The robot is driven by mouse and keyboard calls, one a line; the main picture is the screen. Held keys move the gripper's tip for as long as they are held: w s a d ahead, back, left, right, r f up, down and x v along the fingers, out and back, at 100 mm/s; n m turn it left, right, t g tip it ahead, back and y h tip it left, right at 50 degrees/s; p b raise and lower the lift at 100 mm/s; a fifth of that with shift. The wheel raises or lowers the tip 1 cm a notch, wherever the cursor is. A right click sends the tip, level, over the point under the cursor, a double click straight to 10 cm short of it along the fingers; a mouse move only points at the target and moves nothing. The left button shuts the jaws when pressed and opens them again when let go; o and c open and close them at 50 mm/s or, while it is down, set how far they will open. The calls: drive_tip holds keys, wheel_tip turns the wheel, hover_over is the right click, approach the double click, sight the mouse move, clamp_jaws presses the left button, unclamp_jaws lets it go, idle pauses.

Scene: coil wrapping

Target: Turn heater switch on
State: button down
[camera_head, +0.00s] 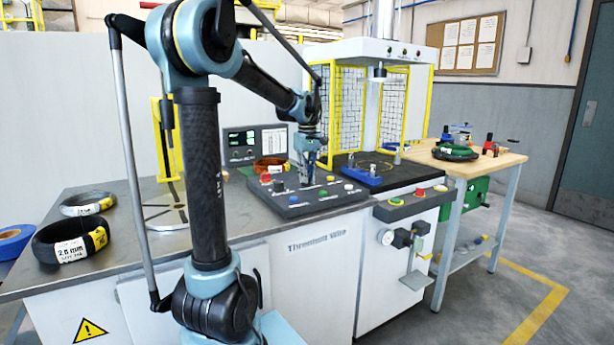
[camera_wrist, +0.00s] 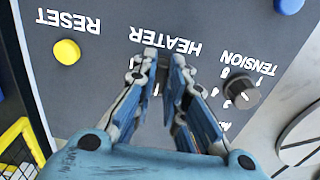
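The heater switch (camera_wrist: 164,88) is a small dark piece on the grey control panel (camera_head: 318,198), below the upside-down HEATER label in the wrist view. It is mostly hidden by my fingers. My gripper (camera_wrist: 164,58) points down at the panel with one finger on each side of the switch. A narrow gap shows between the fingertips; I cannot tell whether they touch the switch. In the head view my gripper (camera_head: 307,181) hangs over the middle of the panel, and the switch cannot be made out there.
A yellow reset button (camera_wrist: 67,52) and a dark tension knob (camera_wrist: 241,93) flank the switch. A screen (camera_head: 255,143) and an orange coil (camera_head: 270,165) stand behind the panel. A yellow guard frame (camera_head: 347,112) rises behind. Wrapped coils (camera_head: 70,240) lie at the left.

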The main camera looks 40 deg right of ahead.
drive_tip(key=shift+s+d, duration=0.1)
drive_tip(key=shift+d, duration=0.25)
drive_tip(key=shift+a+m, duration=0.3)
drive_tip(key=m, duration=0.4)
drive_tip(key=shift+a, duration=0.15)
drive_tip(key=m, duration=0.4)
drive_tip(key=shift+w+a+m, duration=0.1)
drive_tip(key=shift+w+m, duration=0.1)
drive_tip(key=shift+m, duration=0.2)
drive_tip(key=m, duration=0.4)
drive_tip(key=shift+w, duration=0.1)
drive_tip(key=shift+w+a+m, duration=0.1)
drive_tip(key=shift+w+m, duration=0.05)
drive_tip(key=shift+m, duration=2.15)
